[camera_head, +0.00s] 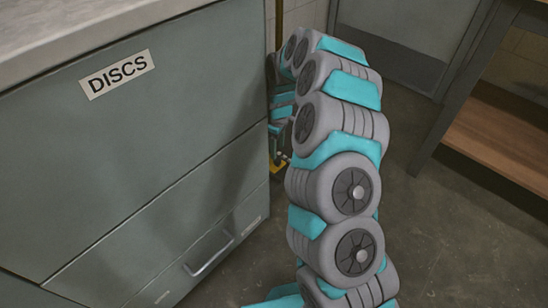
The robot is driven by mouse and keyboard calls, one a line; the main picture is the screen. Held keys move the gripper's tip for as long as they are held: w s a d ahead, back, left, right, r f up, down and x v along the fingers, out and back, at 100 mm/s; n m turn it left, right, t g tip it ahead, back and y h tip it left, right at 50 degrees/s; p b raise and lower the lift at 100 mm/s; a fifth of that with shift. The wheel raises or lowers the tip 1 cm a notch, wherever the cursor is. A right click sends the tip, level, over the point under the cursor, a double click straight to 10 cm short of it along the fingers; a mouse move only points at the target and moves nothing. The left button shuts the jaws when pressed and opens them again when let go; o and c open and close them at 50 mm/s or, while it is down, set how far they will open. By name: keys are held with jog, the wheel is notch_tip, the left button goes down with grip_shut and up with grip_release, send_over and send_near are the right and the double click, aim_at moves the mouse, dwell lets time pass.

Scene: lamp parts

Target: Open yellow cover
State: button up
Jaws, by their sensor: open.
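My gripper (282,157) is at the end of my grey and turquoise arm, low beside the right edge of the grey-green cabinet. It is open, but the cabinet edge and my own arm hide much of it. A small yellow piece (278,168) shows right at the fingertips. It may be part of the yellow cover, but too little of it shows to be sure. I cannot tell whether the fingers touch it.
The cabinet (160,150) labelled DISCS fills the left, with a drawer handle (208,256) low on its front. A dark-framed bench with a wooden shelf (510,145) stands at the right. Bare floor (440,240) lies between the bench and my arm.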

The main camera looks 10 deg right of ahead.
aim_at(278, 159)
notch_tip(278, 159, down, 7)
jog(key=shift+r, duration=0.1)
dwell(0.3)
grip_shut()
dwell(0.4)
dwell(0.9)
